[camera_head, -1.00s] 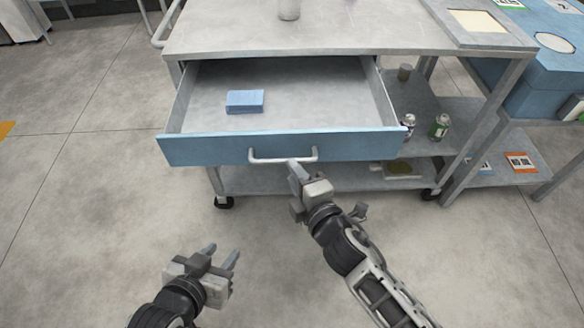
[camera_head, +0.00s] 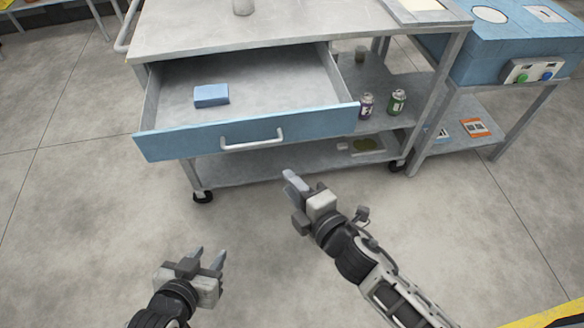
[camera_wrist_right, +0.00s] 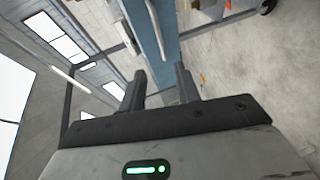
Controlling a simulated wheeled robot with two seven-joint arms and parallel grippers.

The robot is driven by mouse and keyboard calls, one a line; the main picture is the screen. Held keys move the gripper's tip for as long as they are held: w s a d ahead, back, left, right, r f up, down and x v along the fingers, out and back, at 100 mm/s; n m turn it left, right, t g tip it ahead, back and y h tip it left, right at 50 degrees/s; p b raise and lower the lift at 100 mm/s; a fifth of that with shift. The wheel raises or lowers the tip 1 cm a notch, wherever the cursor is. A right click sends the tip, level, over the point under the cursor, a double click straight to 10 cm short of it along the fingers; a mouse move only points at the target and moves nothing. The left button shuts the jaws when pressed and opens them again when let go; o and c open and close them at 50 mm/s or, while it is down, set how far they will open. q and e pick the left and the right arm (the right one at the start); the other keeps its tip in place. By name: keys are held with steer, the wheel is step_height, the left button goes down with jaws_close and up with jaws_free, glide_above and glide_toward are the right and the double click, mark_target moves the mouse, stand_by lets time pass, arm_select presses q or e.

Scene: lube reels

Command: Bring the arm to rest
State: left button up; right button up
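My right gripper (camera_head: 292,182) is in front of and below the open drawer's blue front (camera_head: 185,145), apart from its pale handle (camera_head: 252,143). In the right wrist view my right gripper (camera_wrist_right: 160,82) has its two fingers spread with nothing between them; the blue drawer front (camera_wrist_right: 143,30) shows beyond them. My left gripper (camera_head: 208,254) is low and left of centre over the floor, fingers apart and empty.
The grey cart (camera_head: 300,30) has its drawer pulled out, with a blue box (camera_head: 211,95) inside. Two small bottles (camera_head: 366,105) (camera_head: 397,102) stand on a side shelf. A blue machine (camera_head: 490,45) is at the right. Open floor surrounds my grippers.

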steer(key=s+d+f+m+g+h, duration=0.1)
steer(key=s+d+m, duration=0.4)
steer(key=m, duration=0.5)
steer(key=s+d+f+m+g+h, duration=0.2)
steer(key=s+d+f+m+h, duration=0.2)
steer(key=m, duration=0.6)
steer(key=s+d+f, duration=0.2)
steer(key=d, duration=0.1)
steer(key=shift+d, duration=0.2)
